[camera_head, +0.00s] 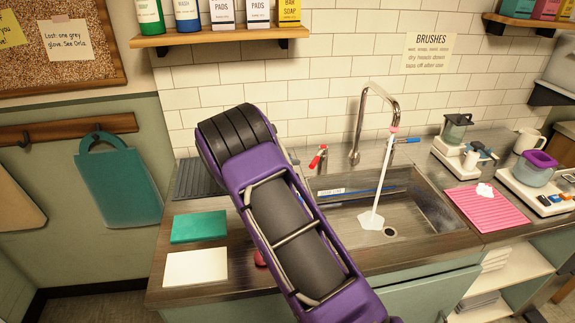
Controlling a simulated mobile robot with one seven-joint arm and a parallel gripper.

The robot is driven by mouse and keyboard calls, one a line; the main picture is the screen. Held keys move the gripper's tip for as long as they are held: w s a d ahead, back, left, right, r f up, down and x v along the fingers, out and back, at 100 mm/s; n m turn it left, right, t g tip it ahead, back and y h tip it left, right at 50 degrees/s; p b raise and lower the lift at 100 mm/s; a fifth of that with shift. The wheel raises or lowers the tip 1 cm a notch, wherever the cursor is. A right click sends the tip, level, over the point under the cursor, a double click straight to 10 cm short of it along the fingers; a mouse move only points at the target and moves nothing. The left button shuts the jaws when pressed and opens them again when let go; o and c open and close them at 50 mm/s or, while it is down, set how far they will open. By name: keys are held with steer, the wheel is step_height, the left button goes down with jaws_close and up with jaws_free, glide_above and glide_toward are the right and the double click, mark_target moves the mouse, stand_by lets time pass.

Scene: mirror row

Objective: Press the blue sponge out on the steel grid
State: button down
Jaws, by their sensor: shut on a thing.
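My purple arm crosses the middle of the view over the counter and the left part of the sink. No gripper fingers show, so I cannot see what they hold. I cannot make out a blue sponge. A dark ribbed panel (194,181) lies at the back of the counter left of the sink, partly hidden behind my arm. I cannot tell whether it is the steel grid. The steel sink (432,208) has a white stream of water (380,182) falling into it from the curved tap (361,112).
A teal block (199,227) and a white flat piece (195,267) lie on the counter left of my arm. A small red thing (260,258) shows beside it. A pink ribbed mat (487,207) and scales with jugs stand on the right. A shelf (215,36) overhangs the back.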

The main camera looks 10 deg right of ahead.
stand_by(0.4)
steer(key=shift+f+b, duration=1.8)
steer(key=shift+f, duration=1.05)
steer(key=shift+s+f+b, duration=0.1)
steer(key=shift+f+b, duration=0.3)
steer(key=shift+f, duration=0.25)
steer(key=shift+r, duration=0.1)
steer(key=shift+r+p, duration=2.25)
steer(key=shift+r, duration=1.25)
